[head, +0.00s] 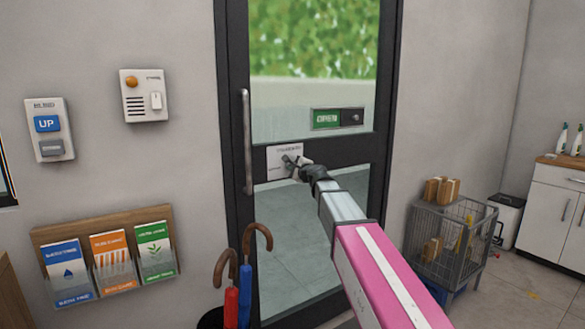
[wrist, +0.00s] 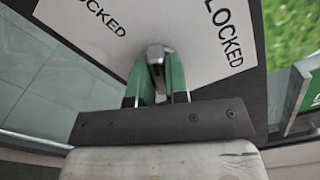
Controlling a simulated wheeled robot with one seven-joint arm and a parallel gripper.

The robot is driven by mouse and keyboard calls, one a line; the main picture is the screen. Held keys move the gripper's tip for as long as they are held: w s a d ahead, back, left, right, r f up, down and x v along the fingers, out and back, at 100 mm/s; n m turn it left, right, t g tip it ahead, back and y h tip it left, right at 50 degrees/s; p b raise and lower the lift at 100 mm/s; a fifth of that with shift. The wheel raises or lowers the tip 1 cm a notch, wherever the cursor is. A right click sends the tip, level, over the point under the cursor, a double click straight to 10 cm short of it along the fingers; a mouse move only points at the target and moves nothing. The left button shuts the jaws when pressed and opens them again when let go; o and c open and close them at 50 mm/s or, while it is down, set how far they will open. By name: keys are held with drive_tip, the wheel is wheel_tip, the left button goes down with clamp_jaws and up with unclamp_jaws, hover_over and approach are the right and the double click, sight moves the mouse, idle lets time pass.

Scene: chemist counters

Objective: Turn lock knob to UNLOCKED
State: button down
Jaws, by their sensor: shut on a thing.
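The lock plate (head: 274,158) is a white panel on the glass door's dark crossbar. In the wrist view the plate (wrist: 180,25) shows lettering ending in "OCKED" at the left and "LOCKED" at the right; the start of the left word is cut off. The lock knob (wrist: 155,55) is a grey metal piece at the plate's lower middle. My gripper (wrist: 158,75) has its two green fingers closed on either side of the knob. In the head view my gripper (head: 294,163) reaches the plate from the right and hides part of it. The knob's exact pointing is hard to tell.
A vertical door handle (head: 247,140) stands left of the plate. A green and black sign (head: 338,118) hangs above right. Umbrellas (head: 246,275) stand below left, near a leaflet rack (head: 165,215). A wire cart (head: 445,240) with boxes stands at the right.

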drive_tip(key=m, duration=0.6)
drive_tip(key=shift+m, duration=0.3)
drive_tip(key=m, duration=0.6)
drive_tip(key=shift+m, duration=0.3)
drive_tip(key=c, duration=1.1)
unclamp_jaws()
drive_tip(key=v, duration=1)
drive_tip(key=shift+s+d, duration=0.25)
drive_tip(key=shift+s, duration=0.05)
